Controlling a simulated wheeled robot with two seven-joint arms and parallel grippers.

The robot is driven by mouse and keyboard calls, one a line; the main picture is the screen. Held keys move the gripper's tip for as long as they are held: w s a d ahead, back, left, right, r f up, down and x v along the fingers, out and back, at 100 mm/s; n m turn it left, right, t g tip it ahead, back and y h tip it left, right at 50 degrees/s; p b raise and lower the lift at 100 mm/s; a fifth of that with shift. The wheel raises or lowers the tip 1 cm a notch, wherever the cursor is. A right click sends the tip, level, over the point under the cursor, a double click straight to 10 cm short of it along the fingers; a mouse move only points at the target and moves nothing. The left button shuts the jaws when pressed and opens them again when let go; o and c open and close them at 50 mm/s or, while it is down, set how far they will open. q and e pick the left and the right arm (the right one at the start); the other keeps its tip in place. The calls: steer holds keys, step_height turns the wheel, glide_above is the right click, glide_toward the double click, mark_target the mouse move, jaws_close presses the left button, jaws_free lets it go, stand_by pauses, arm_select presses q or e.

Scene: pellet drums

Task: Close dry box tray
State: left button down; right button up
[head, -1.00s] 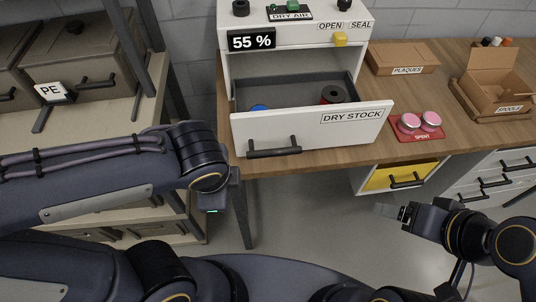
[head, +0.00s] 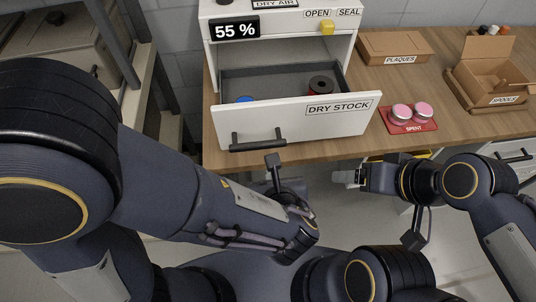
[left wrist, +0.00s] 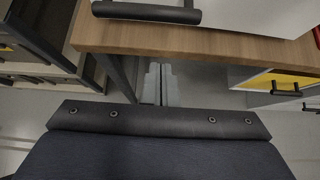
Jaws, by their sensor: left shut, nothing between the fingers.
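The dry box (head: 284,24) stands on the bench. Its grey tray, with a white DRY STOCK front (head: 292,122), is pulled out toward me. A dark spool (head: 320,85) and a blue item (head: 244,99) lie in it. The black bar handle (head: 258,142) is low on the front's left; it also shows in the left wrist view (left wrist: 147,12). My left gripper (left wrist: 160,85) is shut and empty, apart from the handle and below the bench edge. In the head view its fingertips are unclear. My right gripper (head: 346,177) is near the bench's front edge, away from the tray.
On the bench (head: 372,104) to the right are a red SPENT mat (head: 411,128) with two pink-topped items, a closed PLAQUES box (head: 395,48) and an open SPOOLS carton (head: 500,75). Shelving with bins (head: 60,45) stands at the left. Drawers sit under the bench's right side.

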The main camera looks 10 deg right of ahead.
arm_select(q)
steer(key=w, duration=0.2)
steer(key=w+p, duration=0.1)
steer(key=w, duration=0.3)
steer(key=shift+a+f+p, duration=0.1)
steer(key=shift+f+p, duration=0.2)
steer(key=shift+f, duration=0.1)
arm_select(e)
steer(key=shift+r, duration=0.75)
